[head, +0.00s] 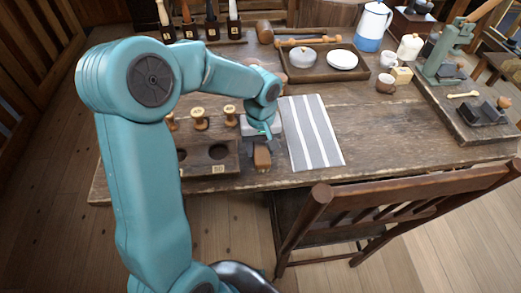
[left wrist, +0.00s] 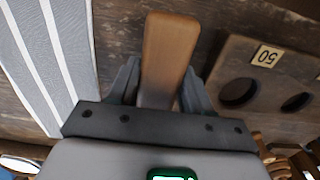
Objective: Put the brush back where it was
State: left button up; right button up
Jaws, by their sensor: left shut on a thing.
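The brush (head: 262,157) shows as a brown wooden block at the front of the table, between the spool rack and the striped cloth. My left gripper (head: 260,139) is above it, with its fingers mostly hidden by the wrist. In the left wrist view the brush's smooth wooden body (left wrist: 168,55) stands between the two dark fingers of the left gripper (left wrist: 160,82), which is shut on it. Its bristles are not visible. I cannot tell whether it touches the table. My right gripper is in neither view.
A wooden rack (head: 195,160) with round holes and number labels is left of the brush; several turned spools (head: 200,118) stand behind it. A grey striped cloth (head: 311,132) lies to the right. A chair (head: 390,205) stands at the table's front. A tray (head: 322,72) holds dishes farther back.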

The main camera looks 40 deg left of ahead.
aim_at(260, 146)
pick_arm(q)
jog(key=shift+f, duration=0.65)
jog(key=o, duration=1.1)
jog(key=shift+f, duration=0.15)
jog(key=shift+r, duration=0.3)
notch_tip(260, 146, up, 12)
jog(key=p, duration=0.2)
jog(key=shift+s+f, duration=0.1)
jog(key=shift+f, duration=0.05)
